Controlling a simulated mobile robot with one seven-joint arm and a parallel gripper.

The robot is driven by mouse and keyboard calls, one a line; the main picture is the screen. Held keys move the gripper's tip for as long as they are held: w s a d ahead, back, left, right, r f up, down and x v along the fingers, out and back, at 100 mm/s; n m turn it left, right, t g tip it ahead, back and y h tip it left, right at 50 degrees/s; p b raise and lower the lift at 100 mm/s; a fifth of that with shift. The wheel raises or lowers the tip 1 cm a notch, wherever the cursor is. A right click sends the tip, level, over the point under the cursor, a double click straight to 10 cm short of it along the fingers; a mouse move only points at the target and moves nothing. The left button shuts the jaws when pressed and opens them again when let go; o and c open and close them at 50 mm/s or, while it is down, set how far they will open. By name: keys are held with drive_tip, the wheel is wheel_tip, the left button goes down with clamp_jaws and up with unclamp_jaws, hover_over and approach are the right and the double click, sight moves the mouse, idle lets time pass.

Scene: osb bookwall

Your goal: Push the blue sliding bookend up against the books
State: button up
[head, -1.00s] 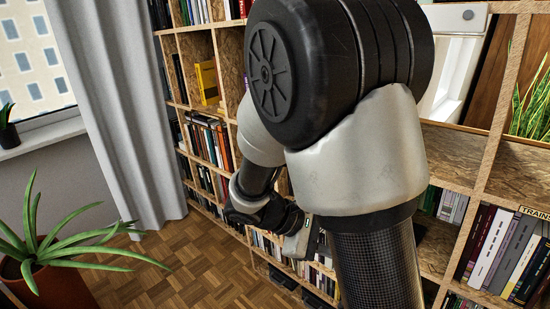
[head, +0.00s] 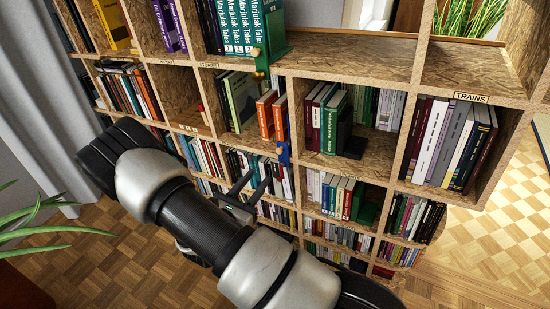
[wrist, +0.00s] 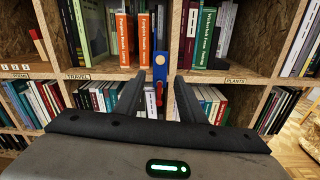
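The blue bookend (head: 283,152) sits at the front edge of a middle shelf, in front of a compartment divider. In the wrist view the blue bookend (wrist: 159,68) shows a red lever (wrist: 159,94) hanging below it. Orange books (head: 265,116) stand just left of it, with darker and pale books further left. From here I cannot tell whether bookend and books touch. My gripper (head: 256,178) is open and empty, left of and below the bookend in the head view. In the wrist view my gripper (wrist: 159,88) has its two fingers apart, with the bookend and lever showing between them, seemingly further off.
A green bookend (head: 262,58) with brass parts stands on the shelf above. Green and purple books (head: 333,120) and a dark bookend (head: 350,142) fill the compartment to the right. Book rows lie below. Parquet floor (head: 110,245) is clear; a potted plant (head: 40,218) is at left.

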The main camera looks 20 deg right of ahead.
sight(278, 152)
drive_tip(key=b+x, duration=0.1)
drive_tip(key=x, duration=1.1)
drive_tip(key=shift+w+d, duration=0.15)
drive_tip(key=shift+w, duration=0.05)
clamp_jaws()
